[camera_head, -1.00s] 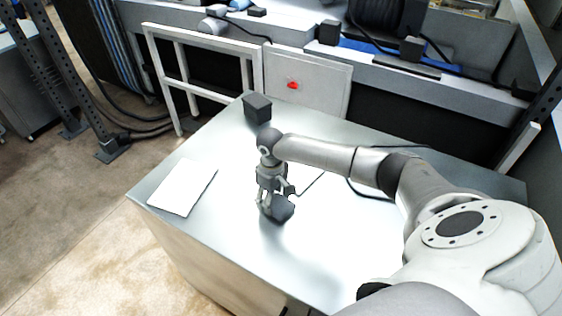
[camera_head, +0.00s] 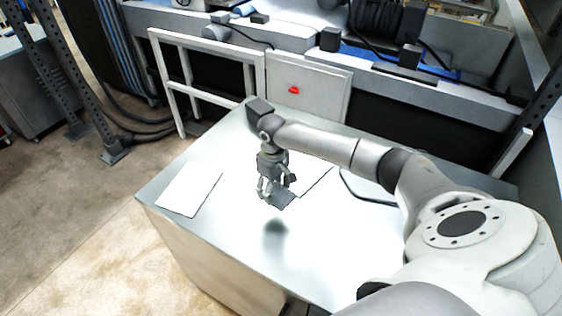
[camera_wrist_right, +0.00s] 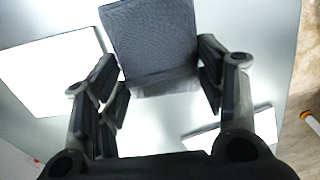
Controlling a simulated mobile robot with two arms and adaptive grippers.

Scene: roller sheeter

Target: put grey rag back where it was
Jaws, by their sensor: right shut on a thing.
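My right gripper (camera_head: 270,193) is shut on the grey rag (camera_head: 283,200) and holds it above the silver table (camera_head: 235,237). A dark shadow lies on the table below the rag. In the right wrist view, the dark grey woven rag (camera_wrist_right: 152,40) sticks out from between the fingers of the gripper (camera_wrist_right: 160,85). Its lower edge is between the fingertips. My left gripper is not in view.
A white sheet (camera_head: 188,188) lies near the table's left edge. Another white flat piece (camera_head: 313,176) lies behind the gripper. A dark box (camera_head: 259,106) stands at the back corner. The table's front middle is clear.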

